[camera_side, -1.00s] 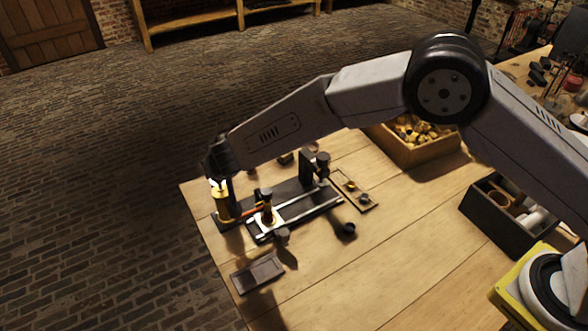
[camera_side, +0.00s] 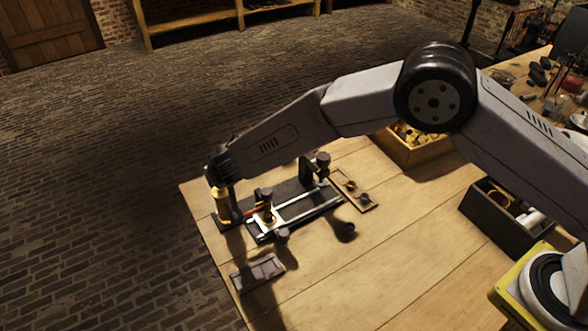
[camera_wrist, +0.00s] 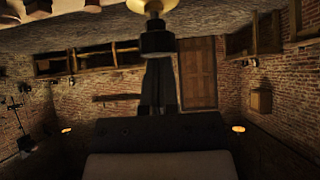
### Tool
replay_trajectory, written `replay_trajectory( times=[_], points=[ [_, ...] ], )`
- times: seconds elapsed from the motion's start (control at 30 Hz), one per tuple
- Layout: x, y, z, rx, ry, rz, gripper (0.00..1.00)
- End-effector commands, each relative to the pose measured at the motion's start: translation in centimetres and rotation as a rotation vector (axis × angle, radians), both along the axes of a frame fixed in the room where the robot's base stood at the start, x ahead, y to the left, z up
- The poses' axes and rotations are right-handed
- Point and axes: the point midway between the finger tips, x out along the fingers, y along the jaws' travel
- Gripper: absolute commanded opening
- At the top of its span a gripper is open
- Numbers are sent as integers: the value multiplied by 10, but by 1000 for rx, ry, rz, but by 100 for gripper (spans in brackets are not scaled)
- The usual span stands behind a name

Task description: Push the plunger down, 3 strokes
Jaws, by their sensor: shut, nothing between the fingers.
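The pump is an upright brass cylinder (camera_side: 223,206) at the left end of a dark base plate (camera_side: 290,196) on the bench. My gripper (camera_side: 217,183) is shut and empty, directly above the cylinder and very close to it. In the wrist view, a dark knob (camera_wrist: 157,42) with brass beyond it lies at the end of my dark fingers (camera_wrist: 160,82). The knob seems to be the plunger's top. I cannot tell whether the fingertips touch it. In the side view my gripper hides the plunger.
Rails and dark-topped posts (camera_side: 267,205) stand right of the cylinder. A crate of brass parts (camera_side: 412,150) and a dark box (camera_side: 508,215) stand further right.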

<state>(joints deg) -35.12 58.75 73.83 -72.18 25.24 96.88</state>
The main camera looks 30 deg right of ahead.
Motion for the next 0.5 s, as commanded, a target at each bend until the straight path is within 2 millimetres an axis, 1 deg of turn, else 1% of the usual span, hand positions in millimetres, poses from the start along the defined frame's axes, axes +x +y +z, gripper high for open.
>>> replay_trajectory(
  times=[0.17, 0.3, 0.5],
  points=[
    [0, 0, 18, 0, -2, -1, 0],
    [1, 0, 40, 4, -6, -1, 0],
    [-18, 1, 56, 3, -5, 0, 0]
  ],
)
